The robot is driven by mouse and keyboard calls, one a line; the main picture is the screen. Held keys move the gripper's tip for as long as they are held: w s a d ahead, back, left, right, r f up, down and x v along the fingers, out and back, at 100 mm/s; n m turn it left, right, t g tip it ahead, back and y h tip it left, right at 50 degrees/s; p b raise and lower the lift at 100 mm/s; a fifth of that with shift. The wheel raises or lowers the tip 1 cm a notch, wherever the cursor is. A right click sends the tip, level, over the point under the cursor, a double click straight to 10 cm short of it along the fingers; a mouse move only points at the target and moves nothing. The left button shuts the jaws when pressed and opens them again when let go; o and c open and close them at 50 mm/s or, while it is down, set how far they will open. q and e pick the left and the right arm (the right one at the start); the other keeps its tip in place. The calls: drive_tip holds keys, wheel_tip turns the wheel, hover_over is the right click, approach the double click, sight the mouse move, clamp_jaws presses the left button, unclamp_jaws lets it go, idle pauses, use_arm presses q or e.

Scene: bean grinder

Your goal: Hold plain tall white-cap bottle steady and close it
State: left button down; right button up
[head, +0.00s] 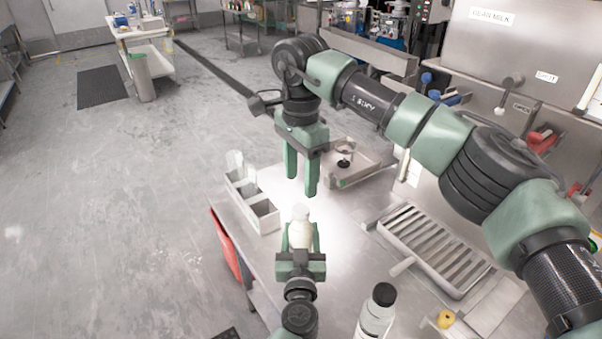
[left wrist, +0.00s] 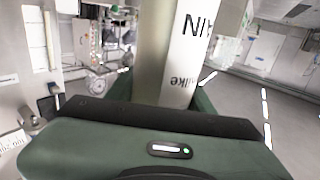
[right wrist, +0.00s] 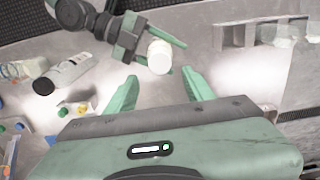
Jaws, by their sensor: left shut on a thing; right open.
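The plain tall white-cap bottle (head: 300,235) stands upright over the counter's near part in the head view. My left gripper (head: 301,228) is shut around its body. In the left wrist view the bottle (left wrist: 172,50) fills the centre, with dark lettering on its side. Its white top (right wrist: 160,56) shows from above in the right wrist view; how tightly the cap sits I cannot tell. My right gripper (head: 301,190) is open and empty, fingers pointing down, a little above and behind the bottle top. Its fingers also show in the right wrist view (right wrist: 160,90).
A black-capped bottle (head: 376,315) stands at the near right of the counter. A grey divided bin (head: 262,217) is left of the held bottle. A metal tray with a dark-topped item (head: 344,152) is behind right, and a slatted drain tray (head: 432,246) is at right.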

sight(300, 208)
wheel_tip(300, 208, down, 8)
drive_tip(key=shift+r, duration=0.15)
idle(0.4)
clamp_jaws()
drive_tip(key=m, duration=1.8)
drive_tip(key=shift+o, duration=0.7)
unclamp_jaws()
